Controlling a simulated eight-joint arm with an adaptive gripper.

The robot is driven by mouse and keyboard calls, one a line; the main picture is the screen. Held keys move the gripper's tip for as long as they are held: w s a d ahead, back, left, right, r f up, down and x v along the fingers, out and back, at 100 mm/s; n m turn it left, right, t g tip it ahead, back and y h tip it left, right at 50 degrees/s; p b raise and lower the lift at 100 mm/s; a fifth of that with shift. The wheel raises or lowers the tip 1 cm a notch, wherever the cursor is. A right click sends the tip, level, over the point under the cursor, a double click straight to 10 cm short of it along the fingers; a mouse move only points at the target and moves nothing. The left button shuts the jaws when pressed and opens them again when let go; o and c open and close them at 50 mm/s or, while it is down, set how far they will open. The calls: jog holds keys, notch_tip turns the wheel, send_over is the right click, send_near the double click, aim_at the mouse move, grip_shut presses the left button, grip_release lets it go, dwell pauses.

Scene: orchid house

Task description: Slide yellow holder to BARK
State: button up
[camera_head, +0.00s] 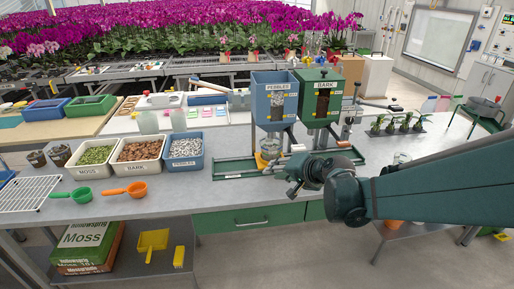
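The yellow holder (270,147) stands under the blue PEBBLES hopper (270,95), with what looks like a clear cup in it. It is on a low green rail (233,168) on the bench. The green BARK hopper (322,84) stands just right of the PEBBLES hopper. My gripper (293,186) is in front of the rail, low over the bench and slightly right of the yellow holder. It appears apart from the holder. Its fingers are small and dark, so their opening is unclear. My wrist hides part of the rail under BARK.
Bins of moss (95,152), bark (138,150) and pebbles (185,147) stand on the left. A green scoop (80,195) and an orange scoop (136,188) lie before them. Seedlings (392,122) stand at right.

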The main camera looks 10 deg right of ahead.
jog(key=w+d+f+m+t+b, duration=0.1)
jog(key=w+d+f+m, duration=0.1)
jog(key=w+f, duration=0.2)
jog(key=w+d+f+m+t+y+b, duration=0.1)
jog(key=w+d+f+m, duration=0.1)
jog(key=w+f, duration=0.3)
jog(key=w+d+f+m+t+b, duration=0.1)
jog(key=w+d+f+m, duration=0.1)
jog(key=w+f, duration=0.3)
jog(key=shift+w+d+f+m+t+b, duration=0.1)
jog(key=shift+d+m+t+b, duration=0.1)
jog(key=shift+d, duration=0.2)
jog(key=shift+w+d+f+m+t+b, duration=0.1)
jog(key=shift+d+m+t+b, duration=0.1)
jog(key=shift+d, duration=0.2)
jog(key=shift+w+d+f+m+t, duration=0.3)
jog(key=shift+d+f, duration=0.15)
jog(key=shift+f, duration=0.2)
jog(key=shift+w, duration=0.1)
jog(key=shift+b+x, duration=0.75)
jog(key=shift+x, duration=3.05)
jog(key=shift+a, duration=0.1)
grip_shut()
